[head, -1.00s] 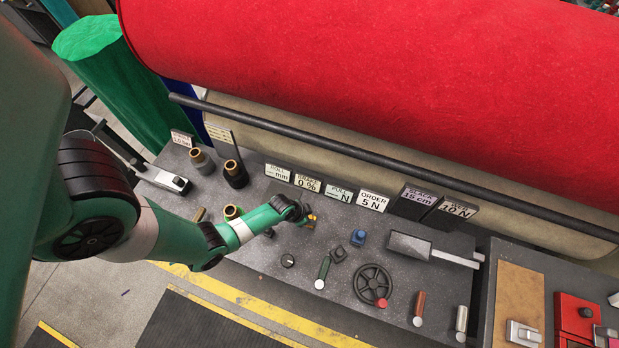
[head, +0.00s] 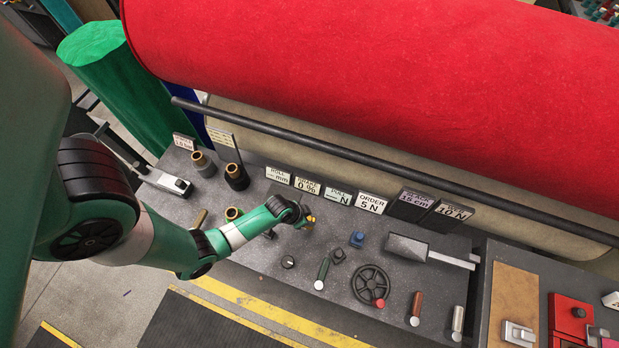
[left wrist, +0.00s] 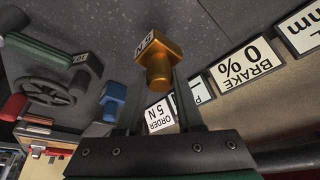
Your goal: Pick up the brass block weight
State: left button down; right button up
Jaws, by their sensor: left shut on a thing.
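The brass block weight (left wrist: 160,68) is a gold-coloured block with a narrower neck and a small label on its top. My left gripper (left wrist: 163,95) is shut on it, one dark finger on each side of the neck. In the head view the brass weight also shows as a small yellow spot (head: 311,219) at the tip of my left gripper (head: 306,216), above the grey bench top. The gripper hides part of it there, and I cannot tell how far it is off the bench. My right gripper is not in view.
A blue block (head: 357,239) and a dark block (head: 338,256) stand to the right. A black handwheel (head: 370,284) and levers lie nearer the front. Label cards, such as the ORDER card (head: 371,203), line the back below a long dark bar (head: 330,158).

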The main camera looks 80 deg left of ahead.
pick_arm(q)
jog(key=s+d+r+p, duration=0.4)
jog(key=s+d+r, duration=0.3)
jog(key=d, duration=0.3)
jog(key=shift+d+r, duration=0.35)
jog(key=shift+r, duration=0.3)
dwell(0.3)
